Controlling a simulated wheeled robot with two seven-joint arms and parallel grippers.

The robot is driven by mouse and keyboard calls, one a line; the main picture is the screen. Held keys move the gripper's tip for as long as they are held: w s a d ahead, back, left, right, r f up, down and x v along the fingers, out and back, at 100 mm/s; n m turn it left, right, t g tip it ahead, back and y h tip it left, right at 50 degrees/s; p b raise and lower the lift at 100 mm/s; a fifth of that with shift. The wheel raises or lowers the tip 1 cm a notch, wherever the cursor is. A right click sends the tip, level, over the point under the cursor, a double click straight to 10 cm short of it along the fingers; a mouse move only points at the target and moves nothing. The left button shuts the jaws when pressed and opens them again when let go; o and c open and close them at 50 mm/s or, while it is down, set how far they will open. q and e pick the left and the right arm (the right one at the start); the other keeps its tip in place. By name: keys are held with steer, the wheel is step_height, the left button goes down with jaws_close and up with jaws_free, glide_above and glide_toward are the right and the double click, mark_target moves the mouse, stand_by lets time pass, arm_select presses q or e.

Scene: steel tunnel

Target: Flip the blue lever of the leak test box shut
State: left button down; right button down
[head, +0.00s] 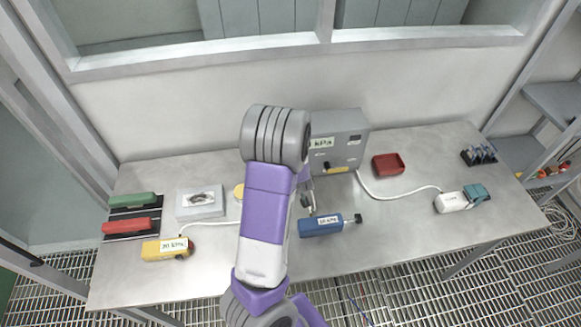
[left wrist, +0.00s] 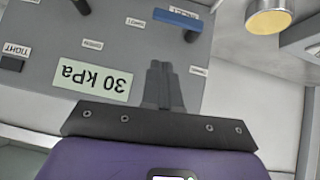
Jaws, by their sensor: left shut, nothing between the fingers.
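The leak test box (head: 345,140) is a grey box at the back middle of the table, partly behind my arm. In the left wrist view its front panel (left wrist: 120,45) appears upside down, with a green "30 kPa" label. The blue lever (left wrist: 178,18) is a bar lying nearly level across the picture near the top; I cannot make it out in the head view. My left gripper (left wrist: 160,66) is shut and empty in front of the panel, below the lever in the picture and apart from it. In the head view my arm hides most of this gripper. My right gripper is not in view.
A blue block (head: 321,225) and a yellow block (head: 165,248) lie near the front. Green (head: 132,200) and red (head: 126,227) blocks lie at left. The front right tabletop is clear.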

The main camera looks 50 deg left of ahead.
arm_select(q)
steer(key=shift+p+v, duration=0.55)
steer(key=shift+v, duration=1.7)
steer(key=shift+w+d+f, duration=0.1)
steer(key=shift+w, duration=0.05)
steer(key=s+d+f+m+g+h, duration=0.1)
steer(key=d+f+m+h, duration=0.1)
steer(key=d+f, duration=0.3)
steer(key=s+d+f+m+h, duration=0.1)
steer(key=d+f+m+h, duration=0.2)
steer(key=d, duration=1)
steer(key=s+d+f+m+g+h, duration=0.1)
steer(key=d+f+m+h, duration=0.2)
steer(key=d+f, duration=0.6)
steer(key=shift+s+d+f+g+h, duration=0.25)
steer(key=shift+d+g+h, duration=0.05)
steer(key=shift+d+h, duration=0.2)
steer(key=s+d+f+m+g+h, duration=0.25)
steer(key=s+d, duration=0.25)
steer(key=d, duration=0.4)
step_height(320, 180, down, 12)
steer(key=b, duration=1.3)
steer(key=shift+t, duration=0.35)
steer(key=shift+s+f, duration=0.1)
